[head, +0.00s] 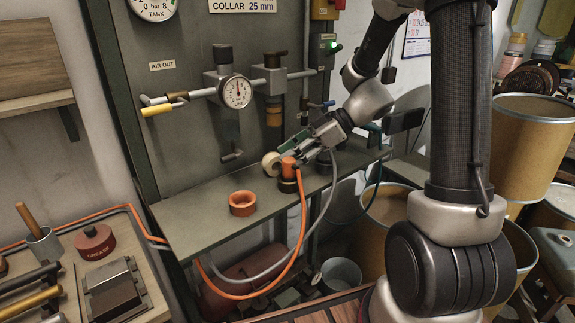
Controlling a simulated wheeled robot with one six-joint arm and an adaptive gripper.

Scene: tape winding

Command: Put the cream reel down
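The cream reel (271,164) is at the tip of my gripper (284,154), to the left of an orange hose fitting. My gripper reaches in from the upper right and appears shut on the reel, though the fingertips are small and partly hidden. The reel is tilted on edge, with its hole facing the camera. It appears to be above the grey shelf (200,226); whether it touches the orange fitting (289,167) I cannot tell.
An orange ring (242,203) lies on the shelf, left of the reel. An orange hose (299,235) and a grey hose (330,190) hang over the shelf's front edge. A gauge (236,92) and pipes are on the panel behind. The shelf's left end is bare.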

